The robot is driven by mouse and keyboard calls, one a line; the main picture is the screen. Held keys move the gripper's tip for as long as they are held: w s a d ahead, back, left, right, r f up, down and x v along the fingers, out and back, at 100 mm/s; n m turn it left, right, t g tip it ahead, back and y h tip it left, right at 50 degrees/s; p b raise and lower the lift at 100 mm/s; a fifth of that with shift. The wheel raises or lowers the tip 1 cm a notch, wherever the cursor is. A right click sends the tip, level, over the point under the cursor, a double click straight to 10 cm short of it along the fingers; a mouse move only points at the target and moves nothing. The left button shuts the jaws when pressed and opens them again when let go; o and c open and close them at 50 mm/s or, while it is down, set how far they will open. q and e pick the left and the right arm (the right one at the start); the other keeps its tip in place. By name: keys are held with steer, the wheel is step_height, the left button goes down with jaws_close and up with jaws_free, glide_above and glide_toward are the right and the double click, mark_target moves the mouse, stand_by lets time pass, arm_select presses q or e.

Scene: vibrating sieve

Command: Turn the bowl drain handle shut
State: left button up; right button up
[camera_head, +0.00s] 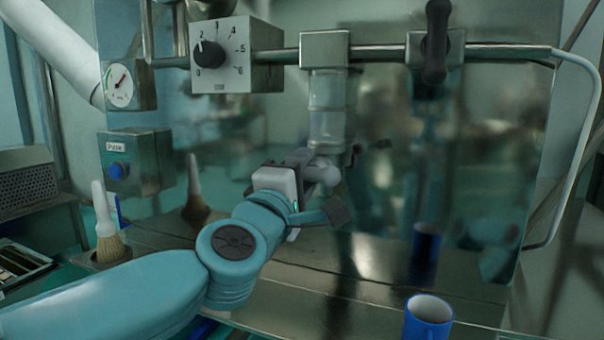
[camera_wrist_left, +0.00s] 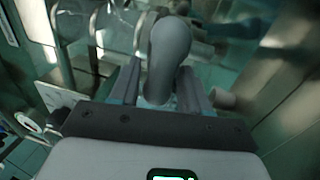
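The clear bowl (camera_head: 327,108) hangs under a fitting on the steel pipe. A pale grey rounded handle (camera_head: 323,171), which I take for the bowl drain handle, is just below it. My left gripper (camera_head: 303,162) is at this handle from the left. In the left wrist view the grey handle (camera_wrist_left: 170,52) stands between the two fingers of my left gripper (camera_wrist_left: 160,92), its rounded end towards the top. The fingers are apart on either side of it; I cannot tell whether both touch it. My right gripper is not in view.
A black lever (camera_head: 436,42) sits on the pipe at the upper right. A numbered dial box (camera_head: 222,75), a gauge (camera_head: 120,86) and a blue button (camera_head: 117,170) are at the left. A brush (camera_head: 107,240) and blue mug (camera_head: 428,316) stand lower down. A shiny panel (camera_head: 470,170) reflects things behind.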

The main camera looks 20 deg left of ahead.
arm_select(q)
steer(key=s+f, duration=0.3)
steer(key=s, duration=1.3)
steer(key=shift+a+p, duration=0.25)
steer(key=shift+p, duration=0.2)
steer(key=shift+f, duration=0.1)
